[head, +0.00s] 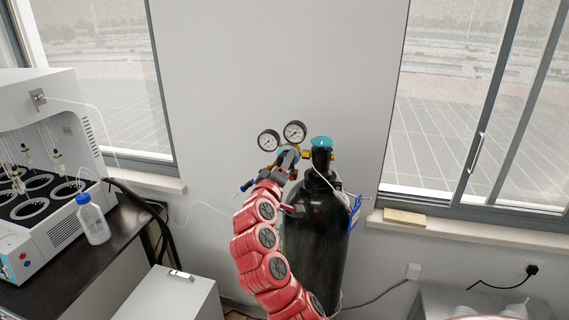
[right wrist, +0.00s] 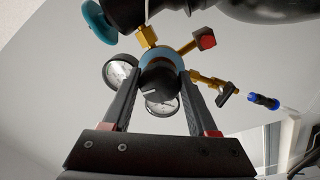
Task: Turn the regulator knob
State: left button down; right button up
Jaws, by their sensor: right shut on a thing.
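The regulator (head: 290,150) sits on top of the black gas cylinder (head: 318,235), with two round gauges (head: 295,131) above it. My right gripper (head: 286,160) reaches up to the regulator's front. In the right wrist view, the dark regulator knob (right wrist: 158,84) lies between the two fingertips, in front of the regulator's blue ring. My right gripper (right wrist: 158,76) is shut on this knob. In the head view, the gripper and arm hide the knob. The cylinder's blue valve handwheel (head: 322,142) is right of the regulator. My left gripper is not in view.
A blue-handled outlet (right wrist: 263,102) sticks out beside the regulator. A blue tag (head: 355,212) hangs on the cylinder. A dark bench (head: 75,275) with a white distiller (head: 45,110) and a blue-capped bottle (head: 94,222) stands at left. A white box (head: 170,297) stands in front.

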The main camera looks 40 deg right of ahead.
dwell(0.5)
jog(key=o, duration=1.4)
jog(key=shift+c, duration=0.2)
jog(key=b+v, duration=0.5)
jog(key=v, duration=1.2)
jog(key=shift+a+b, duration=0.2)
jog(key=shift+b, duration=0.15)
jog(key=shift+f, duration=0.1)
